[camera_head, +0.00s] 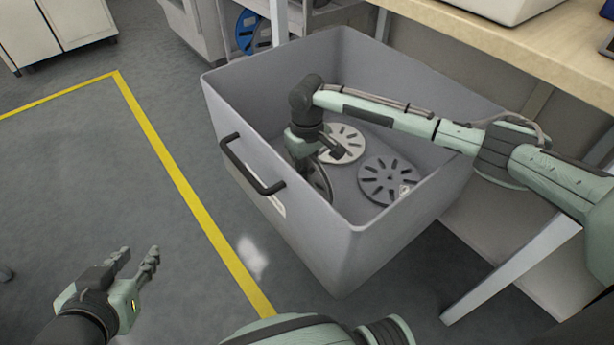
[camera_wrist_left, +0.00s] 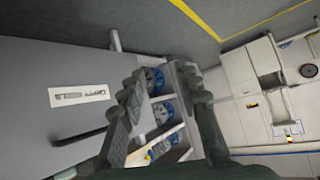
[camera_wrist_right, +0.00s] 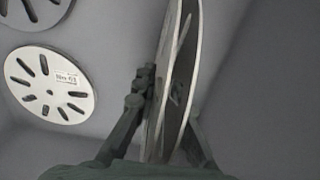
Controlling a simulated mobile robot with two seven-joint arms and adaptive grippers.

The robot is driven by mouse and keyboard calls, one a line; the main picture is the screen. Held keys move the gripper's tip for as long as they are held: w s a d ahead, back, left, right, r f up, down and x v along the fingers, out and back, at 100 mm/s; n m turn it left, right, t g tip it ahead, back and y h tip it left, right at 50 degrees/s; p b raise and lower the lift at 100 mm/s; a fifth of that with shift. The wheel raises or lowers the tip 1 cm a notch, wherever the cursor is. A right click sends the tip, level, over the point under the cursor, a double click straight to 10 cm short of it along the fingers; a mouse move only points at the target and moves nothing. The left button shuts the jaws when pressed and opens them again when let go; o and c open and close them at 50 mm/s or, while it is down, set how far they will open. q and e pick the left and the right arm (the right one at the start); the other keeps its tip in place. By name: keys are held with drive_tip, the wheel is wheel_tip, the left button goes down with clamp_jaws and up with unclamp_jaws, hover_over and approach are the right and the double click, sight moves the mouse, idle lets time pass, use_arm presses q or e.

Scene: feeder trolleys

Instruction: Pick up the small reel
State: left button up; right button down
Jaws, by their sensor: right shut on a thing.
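My right gripper (camera_head: 324,158) reaches down inside the grey bin (camera_head: 270,140). It is shut on a grey reel (camera_head: 319,182) that stands on edge near the bin's front wall. In the right wrist view the held reel (camera_wrist_right: 178,75) shows nearly edge-on between the fingers of the right gripper (camera_wrist_right: 166,108). A pale slotted reel (camera_head: 346,136) and a darker grey slotted reel (camera_head: 388,172) lie flat on the bin floor. I cannot tell whether the held reel clears the floor. My left gripper (camera_head: 137,268) is open and empty, outside the bin; its fingers also show in the left wrist view (camera_wrist_left: 160,90).
The bin has a black handle (camera_head: 252,166) on its outer wall. A wooden workbench (camera_head: 520,48) stands behind it to the right. A blue reel (camera_head: 250,32) sits on a rack beyond.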

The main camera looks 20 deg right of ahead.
drive_tip(key=shift+r, duration=0.15)
